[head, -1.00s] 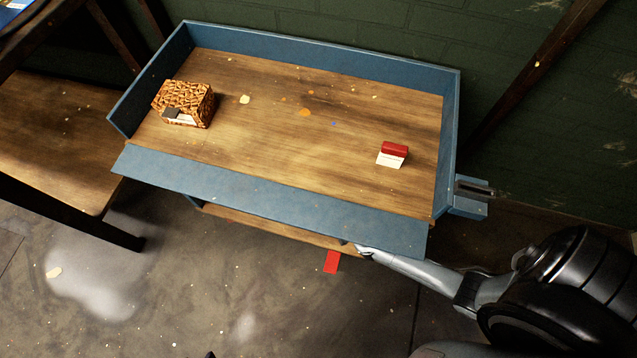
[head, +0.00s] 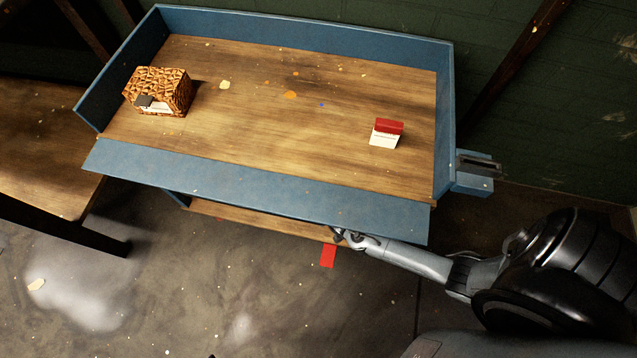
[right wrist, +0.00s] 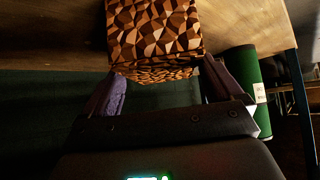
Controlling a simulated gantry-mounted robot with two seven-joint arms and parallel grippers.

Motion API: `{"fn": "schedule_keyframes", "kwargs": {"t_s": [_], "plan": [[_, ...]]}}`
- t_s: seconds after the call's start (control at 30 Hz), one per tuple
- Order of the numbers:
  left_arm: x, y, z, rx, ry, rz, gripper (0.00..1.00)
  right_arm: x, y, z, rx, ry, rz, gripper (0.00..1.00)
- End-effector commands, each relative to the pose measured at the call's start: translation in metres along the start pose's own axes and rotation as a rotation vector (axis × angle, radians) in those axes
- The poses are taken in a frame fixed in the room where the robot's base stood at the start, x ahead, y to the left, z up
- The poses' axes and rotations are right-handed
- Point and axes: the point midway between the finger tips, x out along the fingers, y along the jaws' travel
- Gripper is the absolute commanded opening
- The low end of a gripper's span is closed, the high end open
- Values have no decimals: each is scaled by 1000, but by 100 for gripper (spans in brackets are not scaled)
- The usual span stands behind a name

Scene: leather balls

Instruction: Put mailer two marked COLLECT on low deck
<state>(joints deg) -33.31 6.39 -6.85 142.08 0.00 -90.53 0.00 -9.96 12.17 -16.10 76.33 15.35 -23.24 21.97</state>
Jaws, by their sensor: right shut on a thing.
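A brown box with a geometric pattern (right wrist: 152,30) is between the fingers of my right gripper (right wrist: 163,88), which is shut on it. No marking shows on its visible faces. In the head view my right gripper (head: 338,236) is at the right front edge of the low deck (head: 255,222), under the cart's front flap; the held box is hidden there. A similar patterned box (head: 172,88) with a white label and dark patch sits on the upper deck (head: 270,130) at left. Its lettering is too small to read. My left gripper is not in view.
A small red and white box (head: 386,133) sits on the upper deck at right. Blue walls (head: 300,28) and a front flap (head: 250,190) edge the cart. A red piece (head: 328,256) shows below the low deck's edge. A green cylinder (right wrist: 243,70) stands right in the wrist view.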

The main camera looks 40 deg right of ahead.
Motion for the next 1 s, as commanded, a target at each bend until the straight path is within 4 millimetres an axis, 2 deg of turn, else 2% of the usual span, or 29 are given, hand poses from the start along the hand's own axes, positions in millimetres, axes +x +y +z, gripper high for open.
{"fn": "schedule_keyframes", "kwargs": {"t_s": [0.1, 0.13, 0.17, 0.43, 0.57, 0.77, 1.0], "plan": [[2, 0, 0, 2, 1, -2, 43, 3, 0, 2, 0, 1, 0, 42], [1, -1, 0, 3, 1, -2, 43, 3, 0, 3, 0, 0, 0, 94], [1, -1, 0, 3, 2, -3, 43, 2, 0, 2, 0, 0, 0, 99], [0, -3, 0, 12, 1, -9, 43, 2, 0, 2, 0, 0, 0, 100], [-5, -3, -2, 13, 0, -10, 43, -5, 0, -2, 0, -1, 0, 100], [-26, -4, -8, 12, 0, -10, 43, -35, 0, -4, -1, -2, -2, 100], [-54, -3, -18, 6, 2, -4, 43, -80, 0, -3, 0, -2, -1, 100]]}}
